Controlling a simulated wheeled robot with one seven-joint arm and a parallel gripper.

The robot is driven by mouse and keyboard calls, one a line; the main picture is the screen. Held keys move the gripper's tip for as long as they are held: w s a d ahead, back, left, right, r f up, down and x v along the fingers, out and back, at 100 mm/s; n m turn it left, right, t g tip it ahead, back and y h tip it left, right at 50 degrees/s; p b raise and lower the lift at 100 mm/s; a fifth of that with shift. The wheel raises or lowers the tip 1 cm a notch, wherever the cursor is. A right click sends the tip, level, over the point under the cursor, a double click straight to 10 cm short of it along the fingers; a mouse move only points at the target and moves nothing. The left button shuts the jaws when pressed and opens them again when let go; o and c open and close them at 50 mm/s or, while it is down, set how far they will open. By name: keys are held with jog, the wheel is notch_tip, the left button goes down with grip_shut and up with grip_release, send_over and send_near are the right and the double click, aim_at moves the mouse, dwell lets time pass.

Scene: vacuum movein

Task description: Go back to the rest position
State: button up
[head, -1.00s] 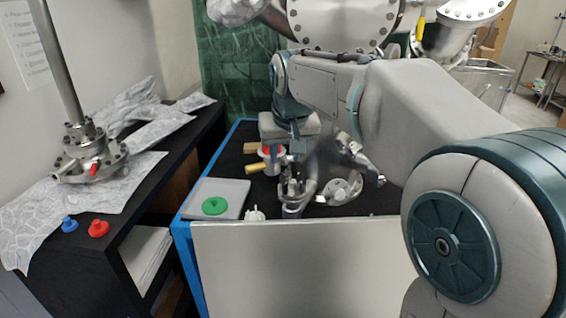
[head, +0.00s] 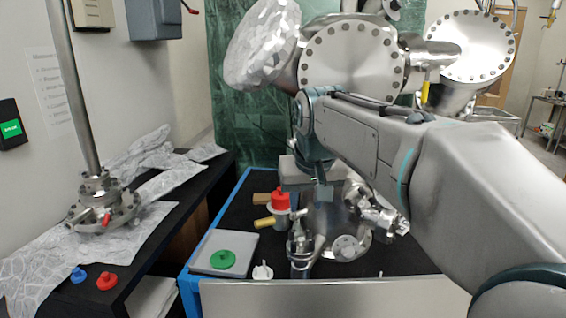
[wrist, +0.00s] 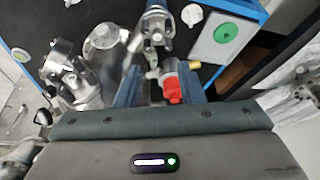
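My gripper (head: 323,197) hangs from my arm over the black-topped bench (head: 232,217) in the head view, its fingers pointing down. In the wrist view the two blue-grey fingers (wrist: 160,86) are spread apart, with no object clamped between them. A red-capped part (wrist: 172,90) shows between the fingers, nearer the right one and apart from the left. In the head view this red cap (head: 281,200) stands just left of my gripper, on an upright metal fitting. Part of the silver vacuum hardware behind the fingers is hidden by my gripper and arm.
A grey tray with a green knob (head: 222,260) lies at the bench's left. A brass-coloured cylinder (head: 265,223) and metal valves (head: 384,219) crowd close around my gripper. Large steel chambers (head: 352,60) stand behind. A black shelf (head: 150,240) holds foil, blue and red knobs.

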jog(key=s+d+f+p, duration=0.2)
jog(key=s+p, duration=0.1)
jog(key=s, duration=0.3)
jog(key=s+d+f+m+g+p, duration=0.1)
jog(key=s+d+p, duration=0.2)
jog(key=s, duration=0.3)
jog(key=s+d+f+p, duration=0.2)
jog(key=s+d+p, duration=0.1)
jog(key=s, duration=0.3)
jog(key=shift+s+d+f+m+p, duration=0.2)
jog(key=shift+s+f+m+p, duration=0.15)
jog(key=shift+p, duration=0.4)
